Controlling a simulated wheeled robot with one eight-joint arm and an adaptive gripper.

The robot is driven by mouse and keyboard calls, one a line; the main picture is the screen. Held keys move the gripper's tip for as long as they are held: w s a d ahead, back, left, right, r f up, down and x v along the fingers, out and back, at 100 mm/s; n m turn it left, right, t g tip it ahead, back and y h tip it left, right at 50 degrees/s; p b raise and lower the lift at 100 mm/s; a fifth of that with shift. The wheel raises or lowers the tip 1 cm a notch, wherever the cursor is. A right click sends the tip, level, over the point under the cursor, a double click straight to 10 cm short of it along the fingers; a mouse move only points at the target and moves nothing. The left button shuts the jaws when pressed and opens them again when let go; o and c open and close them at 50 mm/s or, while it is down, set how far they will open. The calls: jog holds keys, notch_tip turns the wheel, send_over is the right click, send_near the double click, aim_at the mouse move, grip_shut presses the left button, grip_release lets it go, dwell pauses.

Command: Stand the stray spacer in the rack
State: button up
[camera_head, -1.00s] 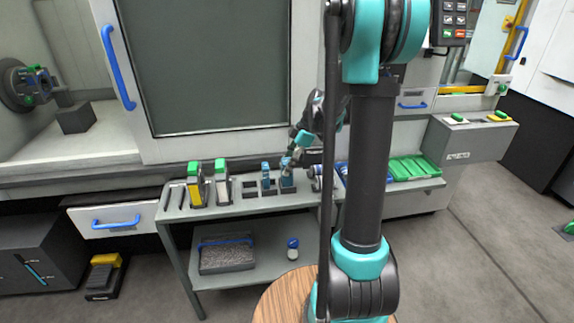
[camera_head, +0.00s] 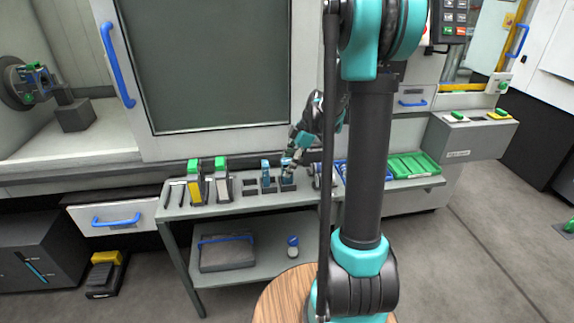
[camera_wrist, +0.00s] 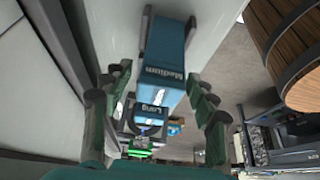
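The rack (camera_head: 250,188) on the grey bench has dark slots in a row, the left one looking empty. A blue spacer (camera_head: 267,178) stands upright in it. Another blue piece (camera_head: 288,182) is at the right slot, directly below my gripper (camera_head: 289,166). In the wrist view, my gripper (camera_wrist: 158,82) has its fingers spread apart. A blue block marked "Medium" (camera_wrist: 163,45) and a blue face marked "Long" (camera_wrist: 152,115) show between and beyond the fingers. I see no finger clearly pressing on either. Which piece is the stray spacer I cannot tell.
Left of the rack stand green-topped holders (camera_head: 222,187). To the right are a blue tray (camera_head: 342,172), partly behind my arm, and a green tray (camera_head: 414,165). The machine door (camera_head: 205,65) rises behind the bench. A round wooden top (camera_head: 285,296) stands in front.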

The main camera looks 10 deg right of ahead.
jog(key=v, duration=1.2)
dwell(0.3)
notch_tip(320, 180, up, 7)
dwell(0.7)
jog(key=s+f+m+t+h, duration=0.4)
jog(key=s+f+m+h, duration=0.1)
jog(key=s+f+m, duration=1.3)
jog(key=s+f, duration=0.3)
jog(key=s, duration=0.1)
jog(key=shift+a, duration=0.3)
